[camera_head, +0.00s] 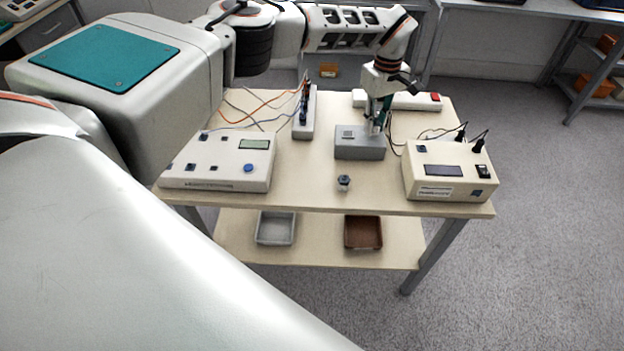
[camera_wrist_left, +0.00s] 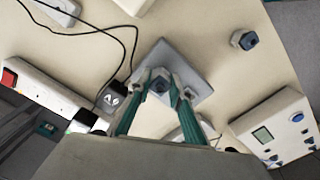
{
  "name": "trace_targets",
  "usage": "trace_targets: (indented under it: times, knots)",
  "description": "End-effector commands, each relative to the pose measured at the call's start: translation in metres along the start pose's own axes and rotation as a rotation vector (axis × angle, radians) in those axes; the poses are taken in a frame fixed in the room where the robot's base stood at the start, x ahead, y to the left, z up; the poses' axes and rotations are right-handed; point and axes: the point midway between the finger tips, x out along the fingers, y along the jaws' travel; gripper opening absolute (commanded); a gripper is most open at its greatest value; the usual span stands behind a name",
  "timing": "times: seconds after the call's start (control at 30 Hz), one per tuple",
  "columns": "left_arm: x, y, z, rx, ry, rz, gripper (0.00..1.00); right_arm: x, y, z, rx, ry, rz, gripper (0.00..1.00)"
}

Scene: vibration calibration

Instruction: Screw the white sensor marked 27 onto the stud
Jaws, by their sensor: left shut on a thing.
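My left gripper (camera_head: 376,126) reaches down over the grey block (camera_head: 358,151) on the table. In the left wrist view its green fingers (camera_wrist_left: 160,85) are shut on a small sensor-like piece (camera_wrist_left: 159,86) with a dark bluish top, right above the block (camera_wrist_left: 192,62). The fingers hide its lower part, and I cannot tell whether it touches the block. No stud and no number 27 can be made out. A second small piece (camera_head: 344,183), pale with a dark top, stands on the table in front of the block; it also shows in the wrist view (camera_wrist_left: 245,40).
A white box with a display and blue knob (camera_head: 220,163) stands left, a cream box (camera_head: 448,172) right. A cable rack (camera_head: 305,112) and power strip (camera_head: 412,101) lie behind. Grey (camera_head: 275,241) and brown (camera_head: 363,246) trays sit on the lower shelf. The table's front middle is mostly clear.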

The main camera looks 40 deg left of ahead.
Motion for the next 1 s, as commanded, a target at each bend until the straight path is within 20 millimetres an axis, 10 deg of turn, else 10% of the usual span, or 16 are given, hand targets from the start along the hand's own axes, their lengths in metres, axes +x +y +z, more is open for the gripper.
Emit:
trace_targets:
  times: [1.0]
  knots:
    - [0.0049,0.0,-0.0004,0.0,0.001,0.0,0.0,0.0013,-0.0014,0.0049,0.001,-0.006,-0.002,0.4]
